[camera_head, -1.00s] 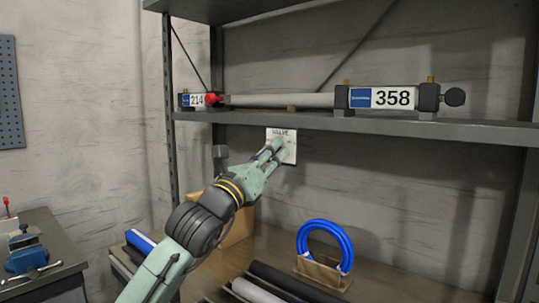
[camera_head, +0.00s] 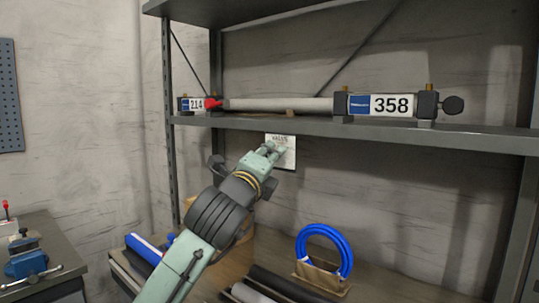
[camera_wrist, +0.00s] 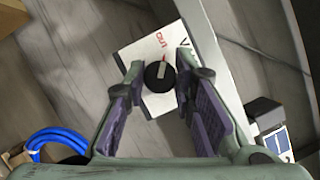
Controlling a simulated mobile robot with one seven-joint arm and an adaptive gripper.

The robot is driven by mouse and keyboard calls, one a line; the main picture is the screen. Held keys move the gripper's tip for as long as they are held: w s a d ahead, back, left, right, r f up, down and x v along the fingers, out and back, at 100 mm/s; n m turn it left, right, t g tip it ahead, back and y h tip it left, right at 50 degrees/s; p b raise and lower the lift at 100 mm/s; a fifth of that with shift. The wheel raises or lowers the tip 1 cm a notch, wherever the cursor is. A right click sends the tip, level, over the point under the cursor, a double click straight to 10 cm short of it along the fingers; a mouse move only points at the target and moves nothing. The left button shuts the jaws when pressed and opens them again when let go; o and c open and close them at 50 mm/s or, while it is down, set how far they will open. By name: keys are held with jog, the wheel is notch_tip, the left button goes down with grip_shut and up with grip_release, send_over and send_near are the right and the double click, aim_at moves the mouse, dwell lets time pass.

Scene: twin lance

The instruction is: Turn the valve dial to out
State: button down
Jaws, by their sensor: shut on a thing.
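The valve dial (camera_wrist: 159,76) is a round black knob with a light bar across it, on a white plate (camera_wrist: 133,50). In the wrist view the bar runs roughly up and down the picture, with the red OUT lettering above it. I cannot tell exactly which mark the bar points to. The plate (camera_head: 287,158) hangs below the shelf in the head view, where my gripper hides the dial. My gripper (camera_wrist: 160,68) has one fingertip on each side of the dial and is shut on it. It also shows in the head view (camera_head: 271,149).
The grey shelf (camera_head: 380,132) runs just above the plate and carries a long lance (camera_head: 290,104) marked 358 and a second labelled 214. A blue hose coil (camera_head: 302,249) stands on the bench below. A bench vise (camera_head: 27,265) is at far left.

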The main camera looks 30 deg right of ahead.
jog(key=shift+n+y+p, duration=0.35)
jog(key=shift+n+y, duration=0.05)
jog(key=shift+n, duration=0.5)
jog(key=c, duration=1.3)
grip_release()
jog(key=shift+c, duration=0.2)
jog(key=v, duration=1.2)
jog(key=shift+r, duration=0.15)
